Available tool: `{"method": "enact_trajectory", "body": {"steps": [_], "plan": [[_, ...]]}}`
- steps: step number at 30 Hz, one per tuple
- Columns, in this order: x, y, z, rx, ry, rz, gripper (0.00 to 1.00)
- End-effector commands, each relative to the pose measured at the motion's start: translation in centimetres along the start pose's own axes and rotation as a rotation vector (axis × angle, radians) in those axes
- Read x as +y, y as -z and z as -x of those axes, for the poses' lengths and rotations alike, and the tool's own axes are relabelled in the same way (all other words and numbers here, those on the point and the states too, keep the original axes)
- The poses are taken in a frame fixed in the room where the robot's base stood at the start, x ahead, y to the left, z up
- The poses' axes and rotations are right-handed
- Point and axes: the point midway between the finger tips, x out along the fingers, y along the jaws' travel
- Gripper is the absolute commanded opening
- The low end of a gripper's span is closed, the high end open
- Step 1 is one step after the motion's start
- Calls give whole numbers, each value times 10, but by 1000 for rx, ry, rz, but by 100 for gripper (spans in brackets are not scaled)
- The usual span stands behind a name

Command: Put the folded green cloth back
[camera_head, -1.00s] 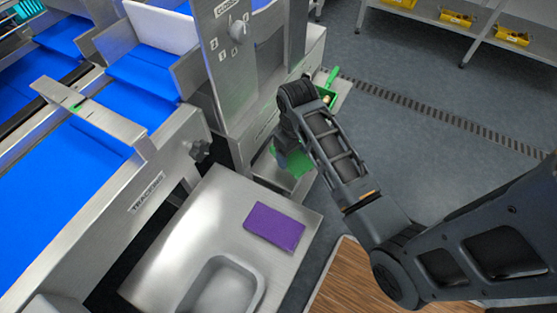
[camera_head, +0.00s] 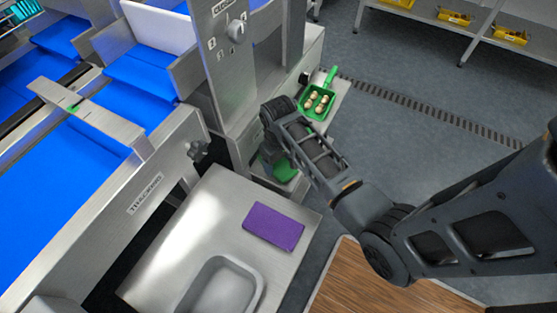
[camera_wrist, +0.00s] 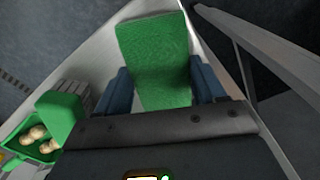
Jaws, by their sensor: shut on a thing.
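The folded green cloth (camera_wrist: 155,55) is between the two blue fingers of my gripper (camera_wrist: 168,84) in the wrist view. My gripper is shut on it. In the head view the cloth (camera_head: 285,171) shows only in part, below my wrist, over the small metal ledge (camera_head: 257,170) beside the machine. My arm hides the fingertips there. I cannot tell whether the cloth touches the surface under it.
A purple cloth (camera_head: 274,227) lies on the steel counter (camera_head: 185,225) with a basin. The blue conveyor belts (camera_head: 60,190) are at left.

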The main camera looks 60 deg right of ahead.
Motion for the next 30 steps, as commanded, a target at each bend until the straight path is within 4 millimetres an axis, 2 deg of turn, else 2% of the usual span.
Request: {"method": "enact_trajectory", "body": {"steps": [2,3,10,20,23,30], "plan": [[0,0,-3,-1,0,1,41],[0,0,-2,-1,0,0,73],[0,0,-2,-1,0,0,95],[0,0,4,1,0,0,95],[0,1,16,3,0,1,95],[0,1,65,4,-1,1,95]]}}
